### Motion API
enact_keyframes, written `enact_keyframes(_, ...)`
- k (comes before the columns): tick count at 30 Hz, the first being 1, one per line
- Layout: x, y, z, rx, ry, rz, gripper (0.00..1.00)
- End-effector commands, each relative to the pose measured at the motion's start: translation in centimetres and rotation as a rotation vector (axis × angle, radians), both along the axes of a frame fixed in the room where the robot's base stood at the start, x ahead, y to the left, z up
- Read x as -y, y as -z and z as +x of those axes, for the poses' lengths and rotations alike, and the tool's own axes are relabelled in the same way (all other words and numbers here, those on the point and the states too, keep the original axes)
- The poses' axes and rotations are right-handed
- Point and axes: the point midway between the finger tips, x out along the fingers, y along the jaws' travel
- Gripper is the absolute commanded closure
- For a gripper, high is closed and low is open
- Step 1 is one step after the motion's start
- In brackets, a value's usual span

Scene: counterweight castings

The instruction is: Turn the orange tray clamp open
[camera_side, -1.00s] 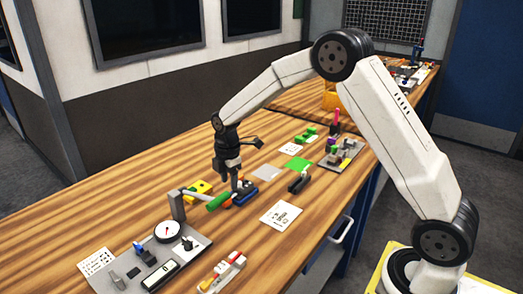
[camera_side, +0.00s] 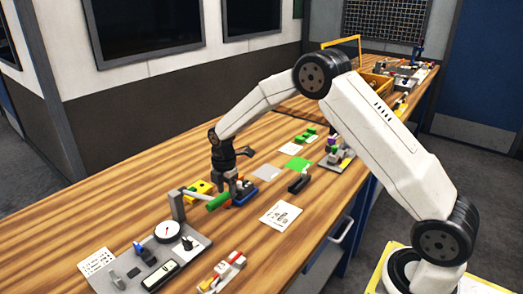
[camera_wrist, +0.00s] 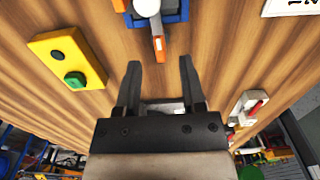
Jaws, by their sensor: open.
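The orange clamp (camera_wrist: 160,43) shows at the top of the wrist view as a narrow orange piece at the end of a grey-white part, by the edge of the blue tray (camera_wrist: 173,14). The blue tray also shows in the side view (camera_side: 245,196), where my gripper and a green handle partly hide the clamp. My gripper (camera_wrist: 160,64) is open and empty, with its two dark fingers apart. The clamp's end lies just ahead of the gap between the fingertips in the wrist view. In the side view my gripper (camera_side: 226,187) points down beside the tray.
A lever with a green handle (camera_side: 218,202) reaches close to my gripper. A yellow box (camera_wrist: 68,60) with a green button stands to the left. A grey fixture with a dial (camera_side: 168,231) is in front. A black part (camera_side: 299,182) and flat cards lie to the right.

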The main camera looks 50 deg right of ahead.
Motion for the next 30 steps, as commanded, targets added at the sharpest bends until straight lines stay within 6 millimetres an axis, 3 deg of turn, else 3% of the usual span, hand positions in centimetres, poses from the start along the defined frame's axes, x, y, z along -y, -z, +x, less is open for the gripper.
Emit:
enact_keyframes(9,0.0,3.2,0.0,-0.001,0.0,0.0,0.49)
enact_keyframes(20,0.0,3.6,0.0,0.001,0.001,0.0,0.49)
enact_keyframes(22,0.0,3.6,0.0,0.001,0.001,0.0,0.64)
enact_keyframes(25,0.0,3.6,0.0,0.001,0.001,0.0,0.96)
enact_keyframes(26,0.0,3.6,0.0,0.001,0.001,0.0,1.0)
enact_keyframes(30,0.0,3.6,0.0,0.001,0.001,0.0,1.0)
